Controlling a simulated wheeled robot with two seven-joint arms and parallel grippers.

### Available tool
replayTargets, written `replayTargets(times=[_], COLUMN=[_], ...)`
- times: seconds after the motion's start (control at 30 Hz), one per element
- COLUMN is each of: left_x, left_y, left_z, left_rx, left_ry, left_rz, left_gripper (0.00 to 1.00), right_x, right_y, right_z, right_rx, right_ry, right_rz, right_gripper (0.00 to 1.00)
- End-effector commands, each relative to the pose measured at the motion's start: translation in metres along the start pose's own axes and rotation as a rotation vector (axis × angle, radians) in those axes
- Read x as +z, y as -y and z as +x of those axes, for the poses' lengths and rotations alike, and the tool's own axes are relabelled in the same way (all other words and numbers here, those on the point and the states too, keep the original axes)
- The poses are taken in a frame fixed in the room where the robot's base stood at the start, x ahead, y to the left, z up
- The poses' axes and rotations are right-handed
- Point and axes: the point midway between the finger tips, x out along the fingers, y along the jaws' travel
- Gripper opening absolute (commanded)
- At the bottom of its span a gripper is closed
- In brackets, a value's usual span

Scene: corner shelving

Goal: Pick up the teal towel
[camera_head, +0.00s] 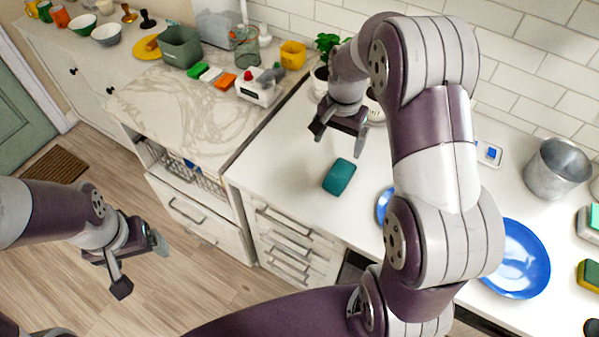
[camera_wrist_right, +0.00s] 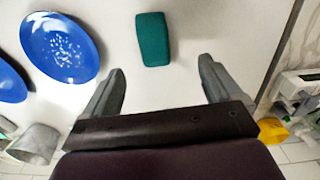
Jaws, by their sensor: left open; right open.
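The teal towel (camera_head: 339,177) is a small folded block lying on the white counter, near its front edge. It also shows in the right wrist view (camera_wrist_right: 153,39), beyond and roughly between the two fingers. My right gripper (camera_head: 339,137) is open and empty, above the counter and behind the towel, apart from it. Its spread fingers show in the right wrist view (camera_wrist_right: 163,85). My left gripper (camera_head: 140,262) is open and empty over the wooden floor, left of the drawers.
Blue plates (camera_head: 516,258) and a metal pot (camera_head: 556,168) stand on the counter to the right. A potted plant (camera_head: 327,45) is behind my right gripper. A white scale-like device (camera_head: 259,88) is on the marble counter. The counter around the towel is clear.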

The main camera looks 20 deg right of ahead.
Motion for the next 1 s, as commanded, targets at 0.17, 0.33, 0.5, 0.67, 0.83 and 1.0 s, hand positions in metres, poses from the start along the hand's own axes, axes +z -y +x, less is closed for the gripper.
replayTargets(times=[0.17,0.33,0.5,0.67,0.83,1.0], left_x=[-0.001,-0.002,-0.003,-0.004,-0.004,-0.004], left_y=[0.0,0.0,0.0,0.0,0.0,0.0], left_z=[-0.008,-0.014,-0.022,-0.032,-0.032,-0.032], left_rx=[0.0,0.0,0.0,0.0,0.0,0.0], left_ry=[0.0,0.0,0.0,-0.001,0.0,0.0], left_rz=[0.0,0.001,0.0,0.0,0.0,0.0], left_gripper=[0.86,0.86,0.86,0.86,0.86,0.86], right_x=[0.004,0.003,0.004,0.005,0.004,0.004], right_y=[-0.003,-0.002,-0.003,-0.003,-0.002,-0.002], right_z=[0.03,0.064,0.084,0.115,0.127,0.127], right_rx=[0.01,0.008,0.008,0.006,0.004,0.004], right_ry=[0.013,0.01,0.01,0.009,0.006,0.006], right_rz=[0.035,0.033,0.031,0.031,0.03,0.03], right_gripper=[0.92,0.92,0.92,0.92,0.92,0.82])
